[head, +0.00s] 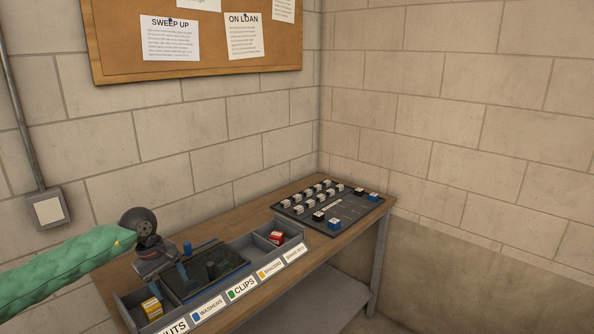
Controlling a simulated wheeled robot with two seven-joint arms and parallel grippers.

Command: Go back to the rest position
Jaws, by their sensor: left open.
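My left arm, in a green sleeve, comes in from the left in the head view. My right gripper is out of view.
A grey labelled bin rack (262,262) runs along the bench's front, with a yellow box (152,308) and a red box (276,238) inside. A dark board (335,208) with several small blocks lies at the right. Walls close off the back.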

